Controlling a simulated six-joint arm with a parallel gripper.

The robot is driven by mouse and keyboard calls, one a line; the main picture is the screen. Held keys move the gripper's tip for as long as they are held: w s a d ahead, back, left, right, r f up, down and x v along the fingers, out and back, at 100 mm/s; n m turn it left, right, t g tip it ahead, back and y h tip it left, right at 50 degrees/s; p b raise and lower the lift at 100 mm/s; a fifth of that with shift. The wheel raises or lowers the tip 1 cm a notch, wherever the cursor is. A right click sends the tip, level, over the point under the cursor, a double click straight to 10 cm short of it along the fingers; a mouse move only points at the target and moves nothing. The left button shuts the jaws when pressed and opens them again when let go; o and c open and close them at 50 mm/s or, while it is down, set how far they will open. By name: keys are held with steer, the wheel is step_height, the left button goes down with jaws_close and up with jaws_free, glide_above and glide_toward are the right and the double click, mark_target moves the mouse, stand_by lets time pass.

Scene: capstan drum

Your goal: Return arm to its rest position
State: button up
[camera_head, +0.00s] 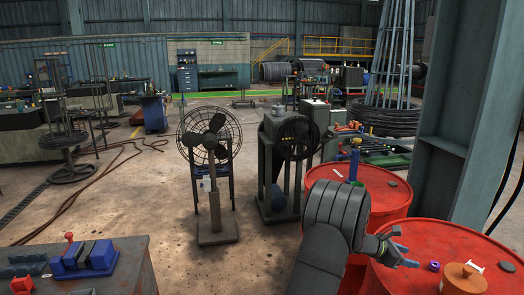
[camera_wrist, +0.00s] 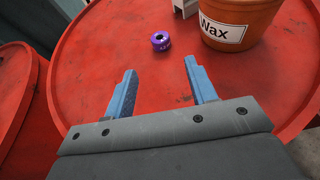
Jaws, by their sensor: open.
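My gripper (camera_head: 400,256) is over the near red drum (camera_head: 450,240) at the right of the head view. In the wrist view its two blue fingers (camera_wrist: 160,92) are spread apart with nothing between them, above the red drum top (camera_wrist: 110,45). A small purple ring-shaped item (camera_wrist: 160,41) lies on the drum beyond the fingertips; it also shows in the head view (camera_head: 434,266). An orange pot labelled Wax (camera_wrist: 240,20) stands to its right, and shows in the head view (camera_head: 463,279).
A second red drum (camera_head: 385,190) stands behind, with a blue and yellow upright item (camera_head: 354,160) on it. A steel column (camera_head: 455,130) rises at the right. A pedestal fan (camera_head: 210,150) and a dark machine (camera_head: 280,165) stand mid-floor. A bench with a blue vise (camera_head: 85,260) is lower left.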

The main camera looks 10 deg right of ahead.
mark_target(431, 265)
steer(key=shift+a+r, duration=0.1)
steer(key=shift+a, duration=0.2)
steer(key=x, duration=1.2)
steer(key=shift+a, duration=0.1)
step_height(431, 265, up, 11)
steer(key=w+a+f+n+t, duration=0.1)
steer(key=w+a+t, duration=0.1)
steer(key=w+a, duration=0.7)
steer(key=w+a+f+n+t, duration=0.15)
steer(key=w+a, duration=0.35)
steer(key=a, duration=0.8)
steer(key=w+a+f+n+t, duration=0.1)
steer(key=w+a+n, duration=0.1)
steer(key=w+a, duration=0.65)
steer(key=a+f+n+t, duration=0.1)
steer(key=a+n+t, duration=0.15)
steer(key=a, duration=1.95)
steer(key=s+a+n+t+y, duration=0.1)
steer(key=s+a+t, duration=0.1)
steer(key=a, duration=0.8)
steer(key=s+a+f+n+t+y, duration=0.1)
steer(key=s+a, duration=0.2)
steer(key=a, duration=0.8)
steer(key=shift+s+f+n+t, duration=0.25)
steer(key=shift+s+n+t, duration=0.05)
steer(key=shift+t, duration=0.1)
steer(key=shift+a, duration=0.15)
